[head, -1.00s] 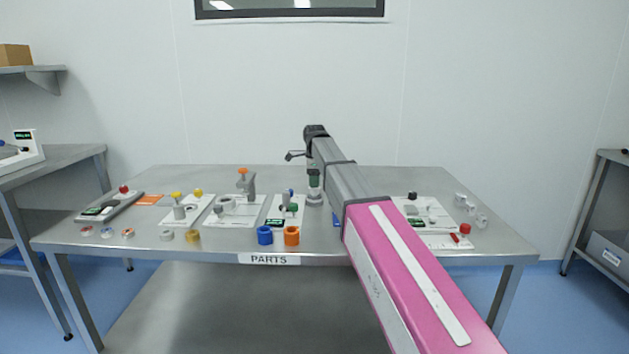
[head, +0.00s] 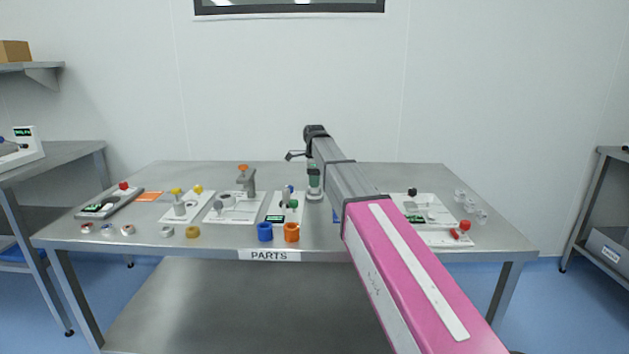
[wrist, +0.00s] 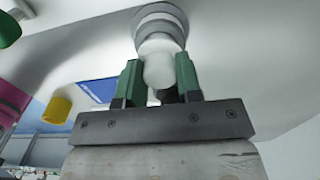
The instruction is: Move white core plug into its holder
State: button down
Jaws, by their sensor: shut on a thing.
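My gripper (wrist: 157,78), with green fingers, is shut on a smooth white cylinder, the white core plug (wrist: 158,70), in the wrist view. Just beyond the fingertips, in line with the plug, is a grey-white stepped round piece (wrist: 160,22). I cannot tell whether this is the holder or part of the plug, or whether the two touch.
The metal table (head: 180,238) carries several white fixture boards left of my gripper. A blue ring (head: 265,232) and an orange ring (head: 291,232) stand at the front edge. Another fixture board (head: 425,208) and clear pieces (head: 470,203) lie to the right, beyond my arm.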

jog(key=shift+f, duration=0.75)
jog(key=c, duration=0.7)
grip_release()
notch_tip(320, 180, up, 9)
jog(key=shift+r, duration=0.95)
